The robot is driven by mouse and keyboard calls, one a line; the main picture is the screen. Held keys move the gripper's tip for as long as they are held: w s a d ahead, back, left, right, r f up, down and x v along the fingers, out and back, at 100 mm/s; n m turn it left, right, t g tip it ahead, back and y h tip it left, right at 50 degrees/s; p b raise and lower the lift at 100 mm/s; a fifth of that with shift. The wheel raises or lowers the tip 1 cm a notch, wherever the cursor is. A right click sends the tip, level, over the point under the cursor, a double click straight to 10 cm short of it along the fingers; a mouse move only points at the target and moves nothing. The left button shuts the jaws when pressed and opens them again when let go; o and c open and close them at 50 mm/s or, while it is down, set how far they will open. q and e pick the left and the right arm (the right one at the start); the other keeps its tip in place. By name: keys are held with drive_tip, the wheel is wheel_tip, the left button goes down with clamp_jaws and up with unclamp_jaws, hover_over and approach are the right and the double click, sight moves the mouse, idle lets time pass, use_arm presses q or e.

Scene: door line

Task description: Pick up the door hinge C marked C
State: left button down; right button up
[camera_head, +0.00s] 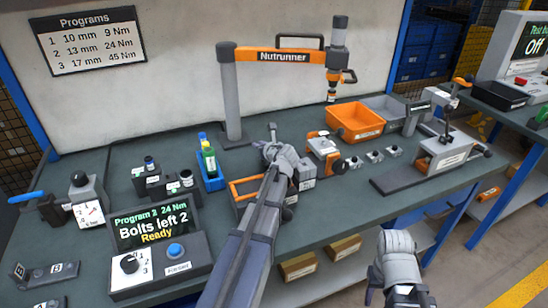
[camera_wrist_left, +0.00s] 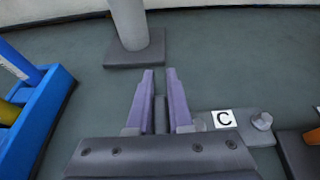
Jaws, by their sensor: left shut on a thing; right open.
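Door hinge C (camera_wrist_left: 250,124) is a grey metal plate with a white label marked C and a round bolt head, seen in the left wrist view just right of the fingers. My left gripper (camera_wrist_left: 160,98) is shut on it, with a grey part of the hinge between the two fingers. In the head view my left gripper (camera_head: 272,132) is over the bench behind the orange-edged tray, and the hinge is hidden there by the hand and arm. My right gripper (camera_head: 376,282) is open, in front of the bench edge at lower right.
The nutrunner stand (camera_head: 232,95) rises behind my left gripper. A blue holder (camera_head: 211,178) with bottles stands to its left, an orange clamp fixture (camera_head: 324,148) to its right. The controller (camera_head: 160,262) is at front left. Other marked hinge-like plates (camera_head: 47,272) lie at far left.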

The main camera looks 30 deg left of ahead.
use_arm(q)
wheel_tip(320, 180, up, 10)
drive_tip(key=p, duration=1)
drive_tip(key=shift+s, duration=0.15)
